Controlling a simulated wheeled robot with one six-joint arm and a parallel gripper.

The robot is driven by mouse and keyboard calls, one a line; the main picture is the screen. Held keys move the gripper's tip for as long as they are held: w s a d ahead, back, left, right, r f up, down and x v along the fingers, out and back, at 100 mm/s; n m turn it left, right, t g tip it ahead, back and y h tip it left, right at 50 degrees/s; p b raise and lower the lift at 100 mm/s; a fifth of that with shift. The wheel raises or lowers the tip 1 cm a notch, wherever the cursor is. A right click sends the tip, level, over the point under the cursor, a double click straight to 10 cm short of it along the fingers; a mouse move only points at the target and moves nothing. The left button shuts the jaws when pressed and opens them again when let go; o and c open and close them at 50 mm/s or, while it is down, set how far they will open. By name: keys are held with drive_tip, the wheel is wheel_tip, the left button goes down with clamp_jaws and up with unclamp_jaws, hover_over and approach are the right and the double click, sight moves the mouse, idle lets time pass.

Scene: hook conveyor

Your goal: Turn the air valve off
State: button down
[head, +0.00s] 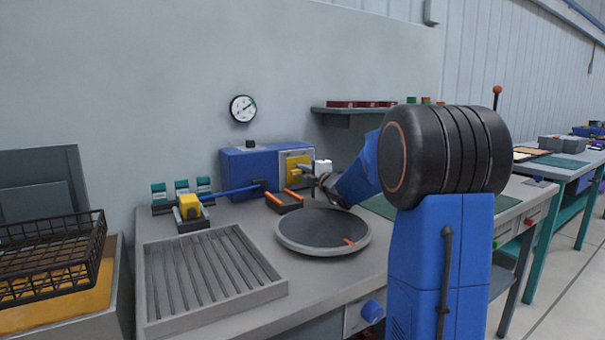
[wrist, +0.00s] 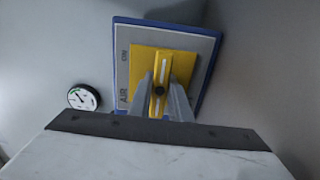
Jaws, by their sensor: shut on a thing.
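The air valve is a yellow plate (wrist: 140,67) on a grey panel edged in blue, with "AIR" and "ON" lettered beside it in the wrist view. In the head view the yellow plate (head: 289,163) is on the front of a blue box (head: 240,176). The valve handle (wrist: 164,66) is a yellow bar with a white stripe and a dark hub. It stands nearly upright in the wrist picture, parallel to the lettering. My gripper (wrist: 162,88) is shut on the handle, one finger on each side. In the head view my gripper (head: 309,174) is at the plate, its fingertips hard to see.
A pressure gauge (head: 243,109) hangs on the wall and shows left of the valve in the wrist view. A round turntable (head: 310,236), a ribbed tray (head: 160,283) and a small dark tray (head: 284,205) are on the bench below. A shelf (head: 345,110) is behind my arm.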

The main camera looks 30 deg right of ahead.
drive_tip(key=shift+f, duration=0.1)
drive_tip(key=c, duration=1.6)
unclamp_jaws()
drive_tip(key=shift+c, duration=0.2)
